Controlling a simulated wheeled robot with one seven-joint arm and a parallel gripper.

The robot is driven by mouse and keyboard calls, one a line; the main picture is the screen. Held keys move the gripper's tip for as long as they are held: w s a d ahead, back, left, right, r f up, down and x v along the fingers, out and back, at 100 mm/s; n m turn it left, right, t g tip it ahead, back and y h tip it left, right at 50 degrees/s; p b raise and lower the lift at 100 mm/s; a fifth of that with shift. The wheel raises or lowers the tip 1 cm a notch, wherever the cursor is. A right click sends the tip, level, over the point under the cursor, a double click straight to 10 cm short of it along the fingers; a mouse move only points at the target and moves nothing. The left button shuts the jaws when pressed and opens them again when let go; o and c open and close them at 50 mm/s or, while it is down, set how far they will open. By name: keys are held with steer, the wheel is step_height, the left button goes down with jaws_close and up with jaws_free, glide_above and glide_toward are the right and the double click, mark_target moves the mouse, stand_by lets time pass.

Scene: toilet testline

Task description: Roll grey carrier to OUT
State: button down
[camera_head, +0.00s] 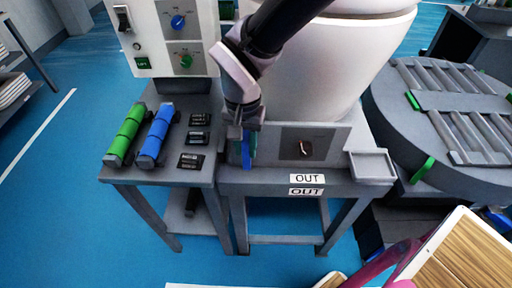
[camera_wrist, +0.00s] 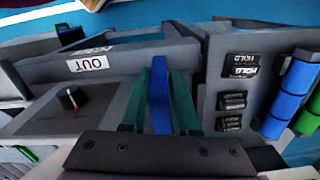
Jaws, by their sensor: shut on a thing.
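My gripper (camera_head: 246,150) points down beside the grey panel with a dark knob (camera_head: 305,150). In the wrist view its two teal fingers (camera_wrist: 158,100) are shut on an upright blue bar (camera_wrist: 158,85). What the bar's lower end joins is hidden. Two OUT labels (camera_head: 307,178) are on the front edge of the grey stand (camera_head: 260,178); one OUT label also shows in the wrist view (camera_wrist: 86,63). A large white toilet body (camera_head: 335,65) stands behind the panel. I cannot tell for sure which grey part is the carrier.
Left of my gripper, a grey side table (camera_head: 140,177) bears green (camera_head: 126,135) and blue (camera_head: 155,135) rollers and several black switches (camera_head: 196,137). A small grey tray (camera_head: 372,166) is at the stand's right corner. A round grey roller table (camera_head: 440,110) stands right.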

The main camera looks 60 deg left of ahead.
stand_by(0.3)
steer(key=c, duration=0.7)
jaws_free()
step_height(320, 180, up, 11)
steer(key=shift+f, duration=0.1)
steer(key=shift+s, duration=0.1)
